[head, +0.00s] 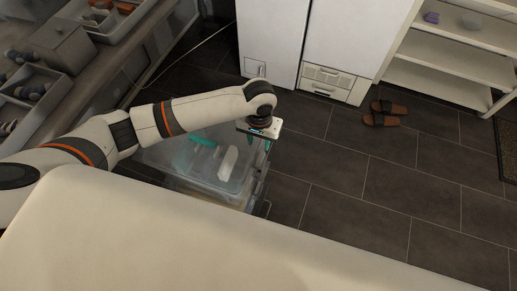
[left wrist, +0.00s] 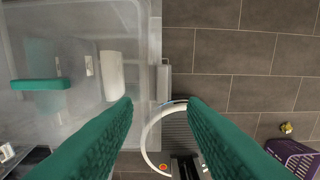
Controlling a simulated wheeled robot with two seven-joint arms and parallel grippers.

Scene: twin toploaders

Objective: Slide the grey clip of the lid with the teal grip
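The translucent lid (left wrist: 70,20) has a teal grip (left wrist: 50,84) and a whitish block (left wrist: 112,75) beside it. In the head view, the teal grip (head: 203,141) shows on the clear toploader (head: 180,160) under my left arm. A small grey clip-like piece (left wrist: 163,82) sits at the lid's right edge in the left wrist view. My left gripper (left wrist: 160,102) has its teal fingers spread, with nothing visible held between them. The grey piece lies just beyond the fingertips, between them in the picture; contact cannot be told. In the head view the left gripper (head: 259,139) is over the toploader's right edge. My right gripper is not in view.
A white ring (left wrist: 147,140) around a dark grille and a purple crate (left wrist: 293,157) lie low in the left wrist view. White cabinets (head: 340,40), a shelf (head: 450,70) and brown slippers (head: 384,113) stand farther back. The tiled floor (head: 340,170) right of the toploader is clear.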

